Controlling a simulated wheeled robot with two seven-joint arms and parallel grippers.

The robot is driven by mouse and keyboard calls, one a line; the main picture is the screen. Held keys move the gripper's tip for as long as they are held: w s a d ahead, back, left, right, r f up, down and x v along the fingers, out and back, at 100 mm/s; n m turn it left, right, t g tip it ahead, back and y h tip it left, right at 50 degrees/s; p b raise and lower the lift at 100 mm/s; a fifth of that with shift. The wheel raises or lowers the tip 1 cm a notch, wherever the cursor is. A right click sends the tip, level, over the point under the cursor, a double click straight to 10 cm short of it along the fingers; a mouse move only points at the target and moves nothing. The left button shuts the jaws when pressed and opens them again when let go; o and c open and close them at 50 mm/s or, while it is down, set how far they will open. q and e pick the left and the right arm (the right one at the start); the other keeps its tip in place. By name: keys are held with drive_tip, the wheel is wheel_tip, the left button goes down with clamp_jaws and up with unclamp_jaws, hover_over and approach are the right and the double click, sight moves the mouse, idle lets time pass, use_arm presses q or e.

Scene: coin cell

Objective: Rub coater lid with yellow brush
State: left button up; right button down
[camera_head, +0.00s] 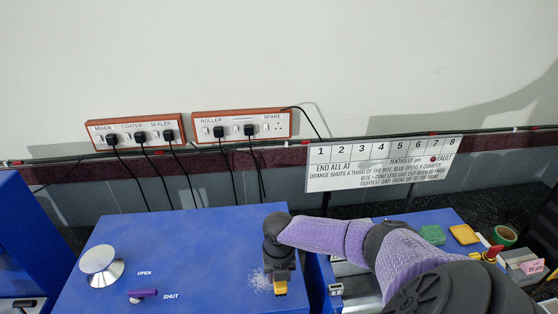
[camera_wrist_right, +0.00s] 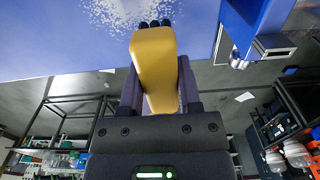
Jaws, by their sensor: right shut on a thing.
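The coater lid (camera_head: 215,240) is a broad blue top, with a silver knob (camera_head: 99,262) on its left. A patch of white specks (camera_head: 258,281) lies near its right edge; it also shows in the right wrist view (camera_wrist_right: 112,14). My right gripper (camera_head: 279,274) is over the lid's right part, beside the specks, shut on the yellow brush (camera_head: 280,289). In the right wrist view the brush (camera_wrist_right: 155,65) fills the jaws, its dark bristles pointing to the blue surface at the specks. I cannot tell whether they touch. My left gripper is not in view.
A purple lever (camera_head: 143,294) lies between the OPEN and SHUT marks. My right arm crosses a second blue machine (camera_head: 318,270). Beyond it are a green pad (camera_head: 432,234), a yellow pad (camera_head: 464,234) and a green tape roll (camera_head: 504,236). A sign (camera_head: 383,164) and plugged sockets (camera_head: 135,131) stand behind.

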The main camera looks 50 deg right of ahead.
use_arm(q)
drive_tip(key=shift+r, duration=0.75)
use_arm(e)
drive_tip(key=shift+r, duration=0.8)
wheel_tip(320, 180, up, 3)
drive_tip(key=p, duration=0.3)
drive_tip(key=shift+r+p, duration=0.1)
drive_tip(key=shift+p, duration=0.2)
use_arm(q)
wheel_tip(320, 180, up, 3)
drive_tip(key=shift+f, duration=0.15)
